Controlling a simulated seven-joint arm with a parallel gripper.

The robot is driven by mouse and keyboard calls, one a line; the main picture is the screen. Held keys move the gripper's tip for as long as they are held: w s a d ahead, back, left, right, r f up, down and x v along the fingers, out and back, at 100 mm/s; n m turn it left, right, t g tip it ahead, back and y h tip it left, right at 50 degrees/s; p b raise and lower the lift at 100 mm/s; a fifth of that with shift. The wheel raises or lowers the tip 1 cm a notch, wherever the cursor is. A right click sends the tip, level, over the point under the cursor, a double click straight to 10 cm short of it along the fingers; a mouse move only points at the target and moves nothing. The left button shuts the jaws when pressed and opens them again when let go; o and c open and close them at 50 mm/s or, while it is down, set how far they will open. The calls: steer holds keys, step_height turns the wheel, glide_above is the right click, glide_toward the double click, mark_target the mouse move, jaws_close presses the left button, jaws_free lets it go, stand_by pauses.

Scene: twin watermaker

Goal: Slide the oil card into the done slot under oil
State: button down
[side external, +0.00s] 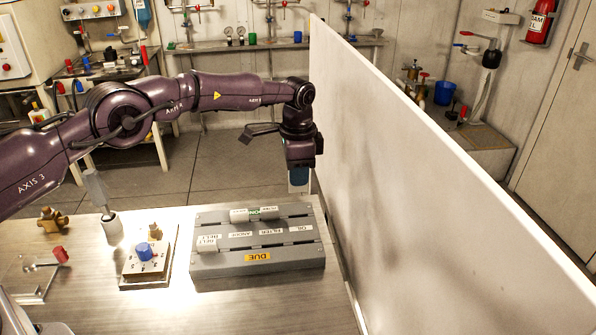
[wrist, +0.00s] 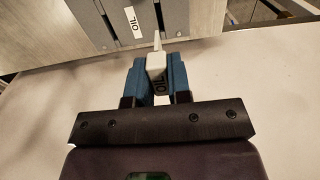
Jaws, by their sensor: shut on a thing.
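The oil card (wrist: 157,62) is white with a black OIL label and stands between the blue fingers of my gripper (wrist: 158,78) in the wrist view. My gripper (side external: 299,178) is shut on it, held up above the right end of the grey slotted rack (side external: 225,263) in the side view. The rack has a yellow DUE label (side external: 257,256) on its front and a green DONE label (side external: 257,213) at the back. Its white OIL label (side external: 302,227) is at the right end, and also shows in the wrist view (wrist: 137,27), just beyond the card tip.
A tall white panel (side external: 420,170) rises close to the right of the rack and my gripper. A BELT card (side external: 208,244) stands at the rack's front left. A box with a blue knob (side external: 145,254) is left of the rack, and a brass fitting (side external: 52,219) lies farther left.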

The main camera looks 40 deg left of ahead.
steer(key=shift+f, duration=2.85)
steer(key=shift+f, duration=1.8)
steer(key=c, duration=1)
jaws_free()
step_height(320, 180, up, 13)
steer(key=shift+f, duration=0.1)
